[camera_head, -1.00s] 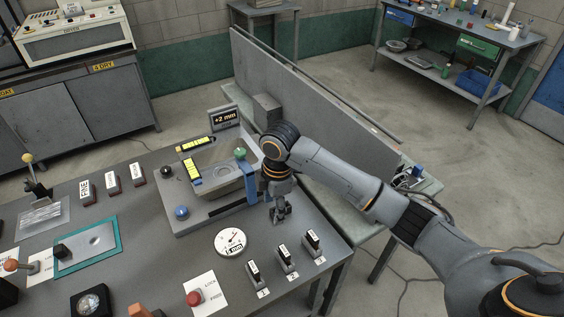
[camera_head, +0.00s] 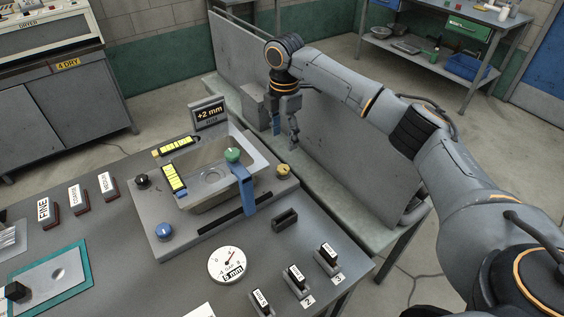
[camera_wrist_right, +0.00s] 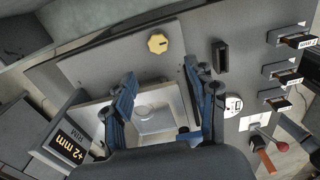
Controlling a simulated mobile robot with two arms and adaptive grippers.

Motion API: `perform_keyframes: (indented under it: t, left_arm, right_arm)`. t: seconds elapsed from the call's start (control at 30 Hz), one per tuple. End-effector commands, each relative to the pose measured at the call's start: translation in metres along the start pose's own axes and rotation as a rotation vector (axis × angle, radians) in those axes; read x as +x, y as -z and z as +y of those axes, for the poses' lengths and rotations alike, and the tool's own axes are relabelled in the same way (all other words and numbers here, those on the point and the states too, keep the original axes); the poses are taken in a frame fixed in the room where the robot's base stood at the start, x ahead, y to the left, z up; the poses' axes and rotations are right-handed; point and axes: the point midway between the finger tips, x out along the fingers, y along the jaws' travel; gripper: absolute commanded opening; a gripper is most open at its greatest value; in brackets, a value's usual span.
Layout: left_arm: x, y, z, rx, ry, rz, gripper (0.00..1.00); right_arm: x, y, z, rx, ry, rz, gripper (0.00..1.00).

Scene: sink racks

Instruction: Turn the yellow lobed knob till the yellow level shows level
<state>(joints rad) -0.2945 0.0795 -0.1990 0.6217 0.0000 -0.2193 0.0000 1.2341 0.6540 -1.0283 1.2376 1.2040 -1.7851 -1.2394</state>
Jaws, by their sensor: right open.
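The yellow lobed knob (camera_head: 283,169) sits at the right corner of the grey sink plate. It also shows in the right wrist view (camera_wrist_right: 158,43), beyond the fingertips. One yellow level (camera_head: 173,178) lies along the basin's left side, and another yellow level (camera_head: 175,146) lies along its back edge; their bubbles are too small to read. A display (camera_head: 210,114) behind the basin reads +2 mm. My right gripper (camera_head: 285,138) is open and empty, raised behind the knob and apart from it; its spread fingers show in the right wrist view (camera_wrist_right: 160,75).
A blue arm (camera_head: 245,190) with a green ball (camera_head: 232,155) stands at the basin's front right. A blue knob (camera_head: 164,232) and a black knob (camera_head: 142,181) sit on the plate's left. A grey partition (camera_head: 335,130) stands behind.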

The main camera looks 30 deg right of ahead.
Motion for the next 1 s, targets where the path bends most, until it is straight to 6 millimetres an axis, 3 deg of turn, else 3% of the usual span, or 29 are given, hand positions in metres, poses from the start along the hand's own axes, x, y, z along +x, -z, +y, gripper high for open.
perform_keyframes:
  t: [0.1, 0.2, 0.33, 0.5, 0.67, 0.93, 0.97, 1.0]
  left_arm:
    - [-0.009, -0.025, 0.004, 0.000, -0.005, -0.038, 0.40]
    - [-0.013, -0.030, 0.005, 0.000, -0.006, -0.046, 0.40]
    - [-0.017, -0.019, 0.003, 0.000, -0.004, -0.031, 0.40]
    - [-0.020, 0.008, -0.001, 0.000, 0.000, 0.010, 0.40]
    - [-0.021, 0.010, -0.001, 0.001, 0.001, 0.013, 0.40]
    - [-0.021, -0.005, 0.001, 0.001, -0.002, -0.009, 0.40]
    - [-0.021, -0.006, 0.001, 0.001, -0.002, -0.011, 0.40]
    - [-0.021, -0.007, 0.002, 0.001, -0.002, -0.013, 0.40]
  right_arm:
    - [0.026, 0.000, -0.001, 0.001, 0.005, -0.002, 0.58]
    - [0.048, 0.000, -0.001, 0.001, 0.005, -0.001, 0.58]
    - [0.073, 0.001, -0.001, 0.000, 0.004, 0.000, 0.58]
    - [0.097, 0.000, 0.000, 0.001, 0.002, 0.000, 0.58]
    - [0.108, 0.001, 0.000, 0.001, 0.000, 0.000, 0.58]
    - [0.110, 0.001, 0.000, 0.000, -0.001, 0.000, 0.58]
    - [0.110, 0.001, 0.000, 0.000, -0.001, 0.000, 0.56]
    - [0.110, 0.001, 0.000, 0.000, -0.001, 0.000, 0.47]
